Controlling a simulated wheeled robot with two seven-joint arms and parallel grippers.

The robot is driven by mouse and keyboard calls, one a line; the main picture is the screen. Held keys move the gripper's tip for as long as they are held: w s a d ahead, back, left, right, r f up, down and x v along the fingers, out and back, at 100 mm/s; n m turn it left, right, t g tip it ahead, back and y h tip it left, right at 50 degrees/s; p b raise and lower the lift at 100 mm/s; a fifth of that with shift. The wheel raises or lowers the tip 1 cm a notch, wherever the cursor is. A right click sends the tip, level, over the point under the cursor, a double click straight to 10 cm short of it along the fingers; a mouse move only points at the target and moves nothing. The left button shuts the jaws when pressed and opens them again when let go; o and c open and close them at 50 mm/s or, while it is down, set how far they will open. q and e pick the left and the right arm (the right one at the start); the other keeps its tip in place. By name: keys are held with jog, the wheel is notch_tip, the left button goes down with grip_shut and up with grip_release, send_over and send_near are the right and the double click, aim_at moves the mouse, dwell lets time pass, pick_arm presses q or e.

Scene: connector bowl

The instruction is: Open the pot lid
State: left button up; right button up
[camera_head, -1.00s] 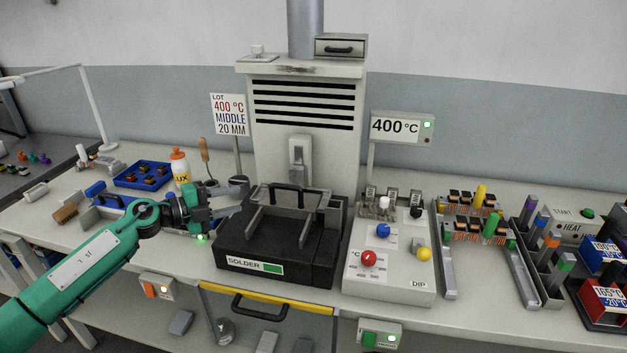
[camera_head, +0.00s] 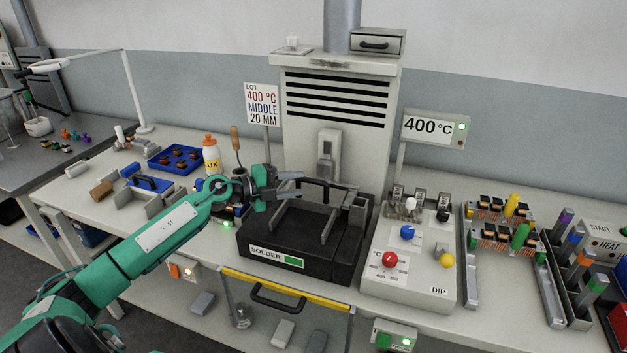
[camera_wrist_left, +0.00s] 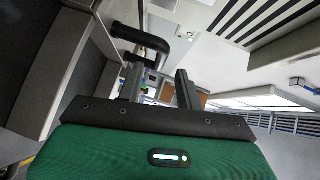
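The black solder pot (camera_head: 258,240) sits on the bench below the fume hood, with a green-marked SOLDER label on its front. Its lid's black bar handle (camera_head: 318,183) stands up at the back of the pot. The black handle also shows in the left wrist view (camera_wrist_left: 140,38), just beyond the fingers. My left gripper (camera_head: 300,184) is open and empty, its fingers pointing right toward the handle and close to it. Both fingers show apart in the left wrist view (camera_wrist_left: 158,88). I cannot tell whether a finger touches the handle. My right gripper is not in view.
A control box (camera_head: 415,275) with coloured knobs stands right of the pot. Left of it are a flux bottle (camera_head: 211,155), a blue tray (camera_head: 174,158) and a grey holder (camera_head: 135,199). The hood (camera_head: 335,130) rises behind. A yellow-edged drawer (camera_head: 285,287) is below.

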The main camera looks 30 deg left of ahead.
aim_at(310, 181)
pick_arm(q)
jog(key=x, duration=0.4)
jog(key=shift+w+d+p, duration=0.1)
jog(key=shift+w+p, duration=0.05)
jog(key=shift+p, duration=0.2)
jog(key=shift+x, duration=0.8)
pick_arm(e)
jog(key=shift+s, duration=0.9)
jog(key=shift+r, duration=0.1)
pick_arm(q)
jog(key=shift+c, duration=0.9)
grip_shut()
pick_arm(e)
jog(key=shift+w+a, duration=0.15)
